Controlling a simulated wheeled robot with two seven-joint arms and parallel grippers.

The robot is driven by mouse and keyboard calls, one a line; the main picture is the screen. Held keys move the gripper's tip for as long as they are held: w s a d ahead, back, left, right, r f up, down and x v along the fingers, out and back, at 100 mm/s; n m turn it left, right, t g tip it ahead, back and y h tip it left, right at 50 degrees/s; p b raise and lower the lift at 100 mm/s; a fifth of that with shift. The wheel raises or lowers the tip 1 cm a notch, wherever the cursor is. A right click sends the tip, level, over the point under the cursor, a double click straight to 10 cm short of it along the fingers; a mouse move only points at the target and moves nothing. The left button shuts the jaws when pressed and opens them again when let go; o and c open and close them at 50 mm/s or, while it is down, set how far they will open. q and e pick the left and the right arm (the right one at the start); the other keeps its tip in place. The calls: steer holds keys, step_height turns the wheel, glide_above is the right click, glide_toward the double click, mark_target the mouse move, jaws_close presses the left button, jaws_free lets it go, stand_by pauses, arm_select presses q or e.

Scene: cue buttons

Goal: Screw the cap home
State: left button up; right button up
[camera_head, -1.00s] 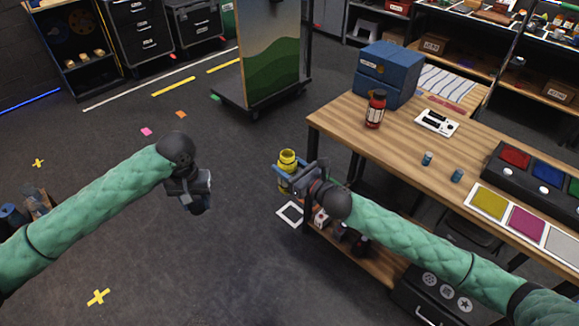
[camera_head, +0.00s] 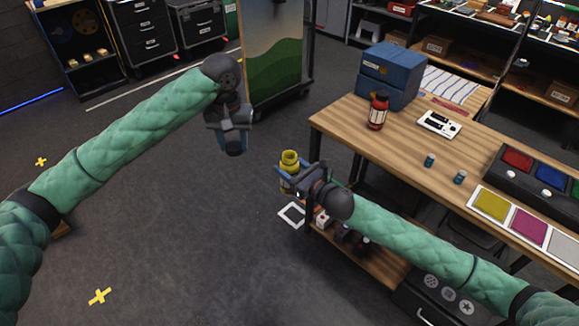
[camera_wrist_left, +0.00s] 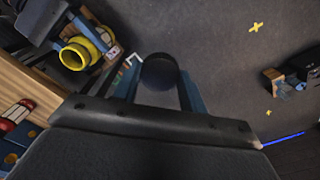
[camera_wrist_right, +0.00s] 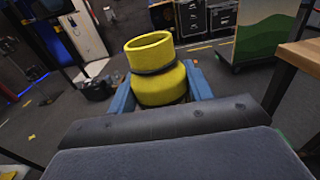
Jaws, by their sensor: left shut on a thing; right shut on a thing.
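A yellow bottle (camera_head: 289,159) stands upright in my right gripper (camera_head: 288,182), beside the near left corner of the table. In the right wrist view the blue fingers are around the yellow bottle (camera_wrist_right: 160,88), and its wide neck has no cap on it. My left gripper (camera_head: 236,145) is shut on a dark round cap (camera_wrist_left: 160,72). It is left of the bottle and apart from it in the head view. The left wrist view also shows the yellow bottle (camera_wrist_left: 79,53) to the left of the cap, with its opening visible.
The wooden table (camera_head: 345,119) fills the right side. It carries a red bottle (camera_head: 377,111), blue boxes (camera_head: 391,76), a white device (camera_head: 439,123), two small blue cylinders and a panel of coloured buttons. A wheeled board (camera_head: 277,60) stands behind. Open floor lies left.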

arm_select(q)
steer(key=w+d+r+m, duration=0.1)
steer(key=d+r, duration=0.2)
steer(key=d, duration=0.3)
steer(key=w+d+r+m, duration=0.1)
steer(key=d+r, duration=0.2)
steer(key=d, duration=0.3)
glide_toward(290, 163)
steer(key=shift+w+r+n, duration=0.1)
steer(key=shift+w+n, duration=0.3)
steer(key=shift+w, duration=0.65)
steer(key=shift+d, duration=0.15)
steer(key=shift+f, duration=2)
